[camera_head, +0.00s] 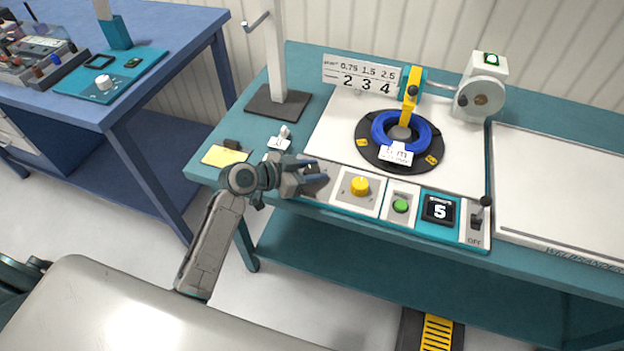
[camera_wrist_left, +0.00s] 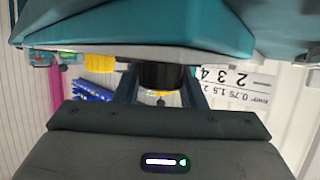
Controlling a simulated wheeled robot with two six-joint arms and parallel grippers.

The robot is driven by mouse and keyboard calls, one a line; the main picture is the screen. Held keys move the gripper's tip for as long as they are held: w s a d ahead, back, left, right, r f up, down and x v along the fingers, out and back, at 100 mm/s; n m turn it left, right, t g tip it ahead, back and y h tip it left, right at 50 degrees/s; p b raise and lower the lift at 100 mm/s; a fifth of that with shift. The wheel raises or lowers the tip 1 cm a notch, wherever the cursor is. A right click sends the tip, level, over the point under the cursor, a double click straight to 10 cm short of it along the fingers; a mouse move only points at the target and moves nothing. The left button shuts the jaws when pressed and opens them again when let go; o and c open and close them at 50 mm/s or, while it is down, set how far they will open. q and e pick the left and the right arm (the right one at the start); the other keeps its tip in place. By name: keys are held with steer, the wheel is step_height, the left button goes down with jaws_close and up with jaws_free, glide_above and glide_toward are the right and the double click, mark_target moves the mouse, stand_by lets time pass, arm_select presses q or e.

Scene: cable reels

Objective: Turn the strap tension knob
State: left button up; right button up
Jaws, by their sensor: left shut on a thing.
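My left gripper (camera_head: 312,176) reaches in from the left to the front control panel of the teal bench. In the left wrist view, its fingers (camera_wrist_left: 160,94) are shut around a dark round knob (camera_wrist_left: 160,75). In the head view the gripper hides this knob; no label on it is readable. A yellow knob (camera_head: 360,185) on a white plate stands just right of the gripper, apart from it. My right gripper is not in view.
Right of the yellow knob are a green button (camera_head: 400,206), a display reading 5 (camera_head: 438,209) and a lever (camera_head: 481,212) by OFF. Behind lies a blue cable coil (camera_head: 420,139) on a black disc. A grey post (camera_head: 277,60) stands behind the gripper.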

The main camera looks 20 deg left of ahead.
mark_target(305, 171)
arm_select(q)
steer(key=shift+m+g+h+b, duration=0.5)
steer(key=shift+m+g+b, duration=0.2)
steer(key=shift+b, duration=0.15)
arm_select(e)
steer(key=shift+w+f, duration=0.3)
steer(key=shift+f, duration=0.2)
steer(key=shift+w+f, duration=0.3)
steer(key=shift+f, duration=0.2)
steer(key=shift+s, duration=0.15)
arm_select(q)
steer(key=o, duration=1)
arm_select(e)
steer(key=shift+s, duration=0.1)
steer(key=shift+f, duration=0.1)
